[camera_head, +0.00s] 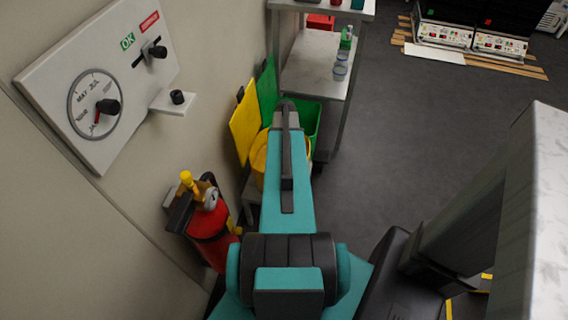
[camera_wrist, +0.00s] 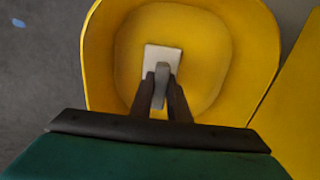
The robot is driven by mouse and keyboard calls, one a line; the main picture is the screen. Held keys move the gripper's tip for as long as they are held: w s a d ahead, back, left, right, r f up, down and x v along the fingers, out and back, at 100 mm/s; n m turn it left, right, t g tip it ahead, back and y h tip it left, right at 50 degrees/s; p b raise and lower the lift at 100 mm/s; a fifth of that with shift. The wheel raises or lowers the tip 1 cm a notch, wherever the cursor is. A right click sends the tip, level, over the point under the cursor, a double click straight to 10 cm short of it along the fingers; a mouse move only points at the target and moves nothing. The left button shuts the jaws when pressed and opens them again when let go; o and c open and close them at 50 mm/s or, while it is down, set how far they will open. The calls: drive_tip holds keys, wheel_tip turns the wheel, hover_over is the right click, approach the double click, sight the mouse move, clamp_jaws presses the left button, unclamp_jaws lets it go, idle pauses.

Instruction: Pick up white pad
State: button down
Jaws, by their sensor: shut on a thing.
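The white pad (camera_wrist: 152,58) shows in the wrist view as a small pale rectangle with a grey grip part (camera_wrist: 161,84) on it. My gripper (camera_wrist: 162,85) is shut on this grey part, with one dark finger on each side. The pad is seen against the inside of a round yellow bin (camera_wrist: 240,50); I cannot tell whether it touches the bottom. In the head view my arm hides the gripper and the pad, and the yellow bin (camera_head: 257,160) shows only partly behind the arm.
A green bin (camera_head: 311,120) stands beyond the yellow bin, with yellow (camera_head: 244,125) and green (camera_head: 267,90) lids by the wall. A red extinguisher (camera_head: 209,232) is left of my arm. A shelf cart (camera_head: 312,65) stands ahead. Open floor (camera_head: 400,140) lies to the right.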

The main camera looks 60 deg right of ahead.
drive_tip(key=shift+r, duration=0.1)
drive_tip(key=shift+r, duration=4.9)
drive_tip(key=c, duration=2.4)
unclamp_jaws()
clamp_jaws()
wheel_tip(320, 180, up, 18)
drive_tip(key=p, duration=1.8)
drive_tip(key=shift+r, duration=0.2)
